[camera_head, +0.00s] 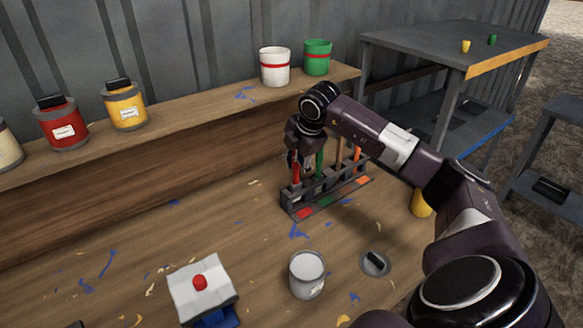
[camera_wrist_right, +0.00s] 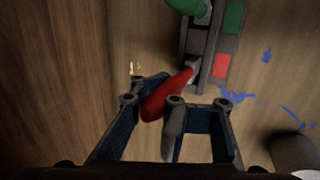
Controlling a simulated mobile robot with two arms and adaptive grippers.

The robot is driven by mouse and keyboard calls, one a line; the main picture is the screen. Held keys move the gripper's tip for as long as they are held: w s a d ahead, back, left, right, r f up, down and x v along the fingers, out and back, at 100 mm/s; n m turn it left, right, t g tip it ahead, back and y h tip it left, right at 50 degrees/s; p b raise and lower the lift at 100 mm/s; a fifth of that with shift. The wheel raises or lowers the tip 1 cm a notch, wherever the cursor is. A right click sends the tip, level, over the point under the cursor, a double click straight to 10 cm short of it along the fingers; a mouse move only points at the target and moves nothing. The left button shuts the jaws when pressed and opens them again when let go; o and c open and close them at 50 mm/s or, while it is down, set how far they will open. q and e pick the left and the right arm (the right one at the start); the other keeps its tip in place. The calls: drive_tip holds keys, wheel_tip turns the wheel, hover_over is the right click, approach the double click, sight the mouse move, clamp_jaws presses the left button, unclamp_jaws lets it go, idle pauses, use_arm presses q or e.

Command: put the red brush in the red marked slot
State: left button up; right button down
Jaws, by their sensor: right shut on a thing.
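The red brush (camera_head: 296,173) is held by its handle in my right gripper (camera_head: 298,158), above the near-left end of the brush rack. In the right wrist view the red handle (camera_wrist_right: 168,95) lies between the fingers of my right gripper (camera_wrist_right: 172,105), and its far end meets the rack beside the red mark (camera_wrist_right: 221,66). The rack (camera_head: 318,192) has a red mark (camera_head: 305,213) at its left end. I cannot tell how deep the brush sits in the slot there. My left gripper is not in view.
A green brush (camera_head: 319,165) and an orange brush (camera_head: 357,154) stand in the rack. An open grey-white can (camera_head: 307,274) and a box with a red button (camera_head: 200,284) stand in front. Paint cans, such as a red one (camera_head: 63,128), line the back shelf.

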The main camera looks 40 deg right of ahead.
drive_tip(key=shift+f, duration=0.85)
drive_tip(key=shift+f, duration=0.2)
drive_tip(key=c, duration=1.4)
unclamp_jaws()
drive_tip(key=shift+r, duration=0.1)
drive_tip(key=shift+o, duration=0.2)
